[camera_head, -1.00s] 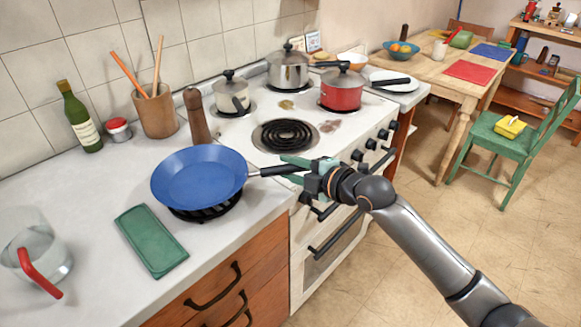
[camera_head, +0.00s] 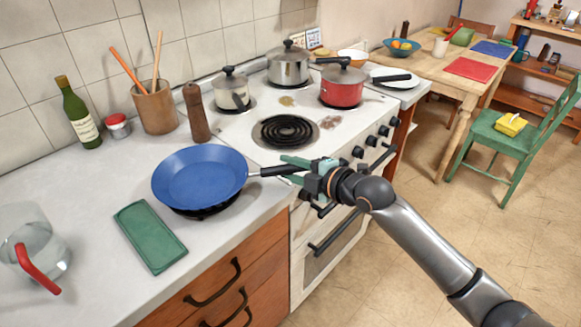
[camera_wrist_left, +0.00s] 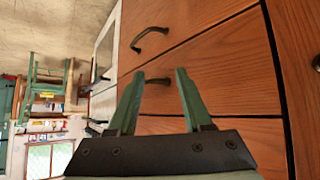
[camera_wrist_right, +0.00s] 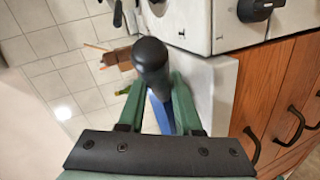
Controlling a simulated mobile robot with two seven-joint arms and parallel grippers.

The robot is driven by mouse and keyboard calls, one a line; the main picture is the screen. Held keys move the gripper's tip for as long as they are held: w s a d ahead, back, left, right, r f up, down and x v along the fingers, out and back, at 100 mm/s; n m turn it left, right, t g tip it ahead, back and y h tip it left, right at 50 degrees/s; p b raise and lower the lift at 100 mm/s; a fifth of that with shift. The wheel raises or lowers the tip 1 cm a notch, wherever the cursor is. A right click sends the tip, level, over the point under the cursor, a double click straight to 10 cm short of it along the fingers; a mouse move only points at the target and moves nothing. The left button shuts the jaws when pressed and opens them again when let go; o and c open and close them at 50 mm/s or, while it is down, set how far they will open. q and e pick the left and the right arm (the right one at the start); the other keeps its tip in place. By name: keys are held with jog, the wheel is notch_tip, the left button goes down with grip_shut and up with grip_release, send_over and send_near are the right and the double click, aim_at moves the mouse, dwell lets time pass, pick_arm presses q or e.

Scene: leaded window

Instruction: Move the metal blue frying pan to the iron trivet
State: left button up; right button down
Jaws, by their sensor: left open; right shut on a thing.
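The blue frying pan (camera_head: 200,178) is over the black iron trivet (camera_head: 205,211) on the counter, left of the stove. The pan hides most of the trivet, and I cannot tell whether they touch. My right gripper (camera_head: 300,170) is shut on the pan's black handle (camera_head: 272,171). In the right wrist view the dark handle (camera_wrist_right: 151,62) lies between the green fingers. My left gripper is out of the head view. In the left wrist view its fingers (camera_wrist_left: 155,85) are open and empty, facing the wooden drawers.
A green folded cloth (camera_head: 150,236) and a glass jug with a red handle (camera_head: 38,268) are on the counter in front. A pepper mill (camera_head: 196,113) stands behind the pan. The stove (camera_head: 325,130) is to the right with several pots.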

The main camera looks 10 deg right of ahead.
jog(key=shift+r, duration=0.25)
jog(key=c, duration=0.5)
grip_release()
jog(key=shift+f, duration=0.35)
jog(key=v, duration=1.2)
jog(key=shift+s+d+r, duration=0.1)
jog(key=shift+s+r, duration=0.1)
jog(key=shift+r, duration=0.15)
jog(key=s+f+m+h+p, duration=0.1)
jog(key=s+f+m+h, duration=0.15)
jog(key=f+m, duration=0.45)
jog(key=s+f+m+h+p, duration=0.15)
jog(key=s+f+m, duration=0.3)
jog(key=f, duration=0.45)
jog(key=s+f+m+g, duration=0.1)
jog(key=s+f+m, duration=0.1)
jog(key=s+f, duration=0.2)
jog(key=s+f+m+g+h+p, duration=0.1)
jog(key=s+f+m, duration=0.2)
jog(key=s+f, duration=0.1)
jog(key=s+f+m+p, duration=0.1)
jog(key=s+f+m, duration=0.2)
jog(key=s+f, duration=0.1)
jog(key=shift+s+a+g+h, duration=0.2)
jog(key=shift+s+g+h, duration=0.2)
jog(key=shift+s, duration=0.35)
